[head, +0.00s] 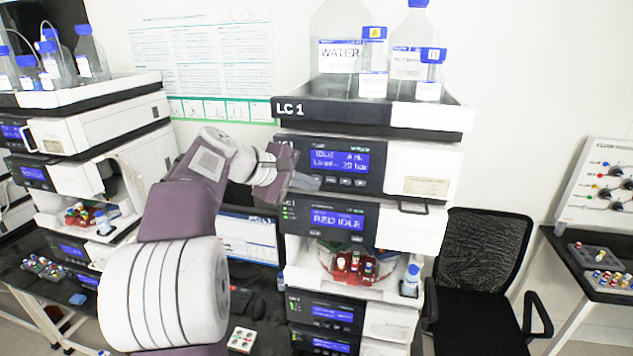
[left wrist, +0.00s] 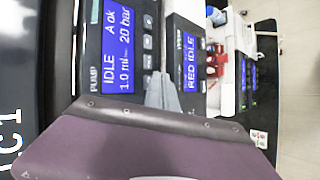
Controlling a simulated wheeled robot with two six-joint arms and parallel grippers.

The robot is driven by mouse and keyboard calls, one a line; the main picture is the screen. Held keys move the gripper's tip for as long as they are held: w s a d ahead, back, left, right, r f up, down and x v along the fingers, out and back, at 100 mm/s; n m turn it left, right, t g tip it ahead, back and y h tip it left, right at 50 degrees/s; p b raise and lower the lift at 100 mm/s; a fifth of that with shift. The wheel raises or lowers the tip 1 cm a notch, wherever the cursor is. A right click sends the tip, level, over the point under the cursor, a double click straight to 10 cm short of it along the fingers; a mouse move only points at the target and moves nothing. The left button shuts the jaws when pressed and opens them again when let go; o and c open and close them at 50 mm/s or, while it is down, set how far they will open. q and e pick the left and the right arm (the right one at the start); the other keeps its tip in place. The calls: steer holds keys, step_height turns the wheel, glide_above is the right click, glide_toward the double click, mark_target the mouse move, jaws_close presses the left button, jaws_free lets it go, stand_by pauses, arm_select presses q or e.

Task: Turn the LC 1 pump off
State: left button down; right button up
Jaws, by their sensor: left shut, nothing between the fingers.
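The LC 1 stack (head: 290,108) stands in the middle of the head view. Its pump module has a blue display (head: 340,161) with a row of small buttons (head: 345,181) under it. In the left wrist view the pump display (left wrist: 117,45) reads IDLE, A ok, 1.0 ml and 20 bar. The pump buttons (left wrist: 148,42) show beside it there. My left gripper (head: 308,183) is shut and empty, at the left end of the button row. Its closed fingers (left wrist: 161,84) hide part of that row; contact cannot be told. My right gripper is out of view.
Below the pump is a module (head: 337,219) reading RED IDLE, then an open bay with vials (head: 355,266). Bottles (head: 340,65) stand on top of the stack. Another stack (head: 95,140) stands left, a black chair (head: 484,265) right.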

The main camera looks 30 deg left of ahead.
arm_select(q)
steer(key=shift+s, duration=0.25)
steer(key=s+b, duration=0.1)
steer(key=s, duration=0.1)
steer(key=s+d+b, duration=0.1)
steer(key=s, duration=0.2)
steer(key=shift+d, duration=0.15)
steer(key=shift+w, duration=0.1)
stand_by(0.7)
